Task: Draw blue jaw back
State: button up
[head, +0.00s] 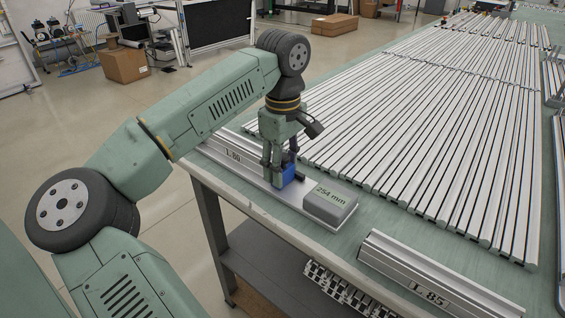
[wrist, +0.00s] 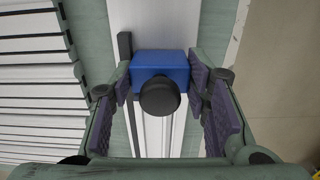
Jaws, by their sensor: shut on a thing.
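The blue jaw (head: 286,176) is a small block on a long silver base rail (head: 245,168) near the table's front edge. In the wrist view, the blue jaw (wrist: 160,62) sits at the upper middle with a round black knob (wrist: 160,98) facing the camera. My gripper (head: 279,174) points down over the rail. A grey block (head: 331,205) marked "254 mm" is at the rail's near right end. The jaw's underside is hidden.
Many silver profiles (head: 400,120) lie side by side across the green table, behind the rail. A profile labelled "L 85" (head: 430,285) lies at the front right. Cardboard boxes (head: 124,65) stand on the floor.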

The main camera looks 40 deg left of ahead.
jog(key=shift+d, duration=0.15)
jog(key=shift+s+d+b, duration=0.15)
jog(key=shift+d+b, duration=0.35)
jog(key=shift+d, duration=1.95)
dwell(0.6)
jog(key=o, duration=1.2)
jog(key=shift+o, duration=0.8)
jog(key=shift+a, duration=0.1)
jog(key=shift+r, duration=0.3)
notch_tip(320, 180, up, 11)
jog(key=shift+r, duration=0.2)
